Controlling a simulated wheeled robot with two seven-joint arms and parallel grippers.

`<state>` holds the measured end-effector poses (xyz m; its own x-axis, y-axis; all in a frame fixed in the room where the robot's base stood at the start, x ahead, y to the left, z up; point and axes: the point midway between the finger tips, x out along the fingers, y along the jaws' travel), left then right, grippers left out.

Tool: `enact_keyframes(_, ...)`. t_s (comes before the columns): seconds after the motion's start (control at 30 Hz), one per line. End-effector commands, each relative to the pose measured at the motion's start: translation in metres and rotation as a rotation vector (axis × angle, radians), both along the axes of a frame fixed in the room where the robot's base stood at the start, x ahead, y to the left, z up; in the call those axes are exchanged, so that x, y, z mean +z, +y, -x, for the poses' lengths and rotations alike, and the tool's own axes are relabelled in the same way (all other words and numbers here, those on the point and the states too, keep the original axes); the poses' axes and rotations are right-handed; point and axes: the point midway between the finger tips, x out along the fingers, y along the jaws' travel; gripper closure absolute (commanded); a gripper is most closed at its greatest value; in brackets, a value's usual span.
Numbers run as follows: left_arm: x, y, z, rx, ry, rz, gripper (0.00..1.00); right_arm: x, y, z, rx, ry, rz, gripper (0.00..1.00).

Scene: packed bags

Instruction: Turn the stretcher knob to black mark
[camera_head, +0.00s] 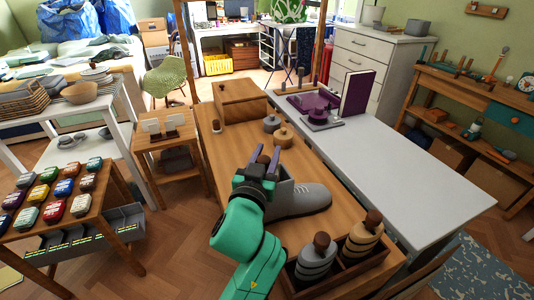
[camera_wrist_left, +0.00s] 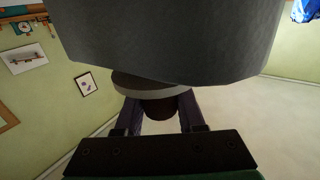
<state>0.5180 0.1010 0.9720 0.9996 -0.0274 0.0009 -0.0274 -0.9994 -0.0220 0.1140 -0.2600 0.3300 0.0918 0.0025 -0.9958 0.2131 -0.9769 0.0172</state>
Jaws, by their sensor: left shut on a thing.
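A grey shoe (camera_head: 303,199) lies on the wooden table top (camera_head: 232,152), its toe toward the right. My left gripper (camera_head: 264,162) is at the shoe's heel end, its arm coming in from the front. In the left wrist view, my left gripper (camera_wrist_left: 160,112) is shut on a dark round stretcher knob (camera_wrist_left: 159,108), with a finger on each side. A disc with a pale rim (camera_wrist_left: 150,86) sits just behind the knob, under a large dark grey body (camera_wrist_left: 175,40). The gripper hides the knob in the head view. I cannot make out a black mark. My right gripper is not in view.
A wooden tray (camera_head: 345,269) with two ringed, knobbed pieces stands at the table's front right. A wooden box (camera_head: 240,101) and small round pieces (camera_head: 283,137) are farther back. A white table (camera_head: 400,165) adjoins on the right, mostly clear, with a purple item (camera_head: 318,114).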

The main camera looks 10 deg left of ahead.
Motion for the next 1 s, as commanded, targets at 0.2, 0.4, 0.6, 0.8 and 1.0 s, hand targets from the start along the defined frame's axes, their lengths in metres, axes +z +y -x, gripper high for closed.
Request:
enact_keyframes(0.2,-0.0003,-0.0002,-0.0001,0.0,0.001,0.0,1.0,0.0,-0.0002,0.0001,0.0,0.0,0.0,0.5)
enact_keyframes(0.4,-0.0003,-0.0002,-0.0001,0.0,0.001,0.0,1.0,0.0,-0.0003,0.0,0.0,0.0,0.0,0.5)
enact_keyframes(0.6,-0.0003,-0.0001,0.0,0.0,0.001,0.0,0.31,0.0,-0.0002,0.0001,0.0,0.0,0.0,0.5)
enact_keyframes(0.8,-0.0002,-0.0001,0.0,0.0,0.0,0.0,0.31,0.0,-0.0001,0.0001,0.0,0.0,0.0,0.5)
enact_keyframes(1.0,0.0003,0.0008,-0.0014,-0.001,0.0,0.0,0.31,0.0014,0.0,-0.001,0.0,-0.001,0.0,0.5)
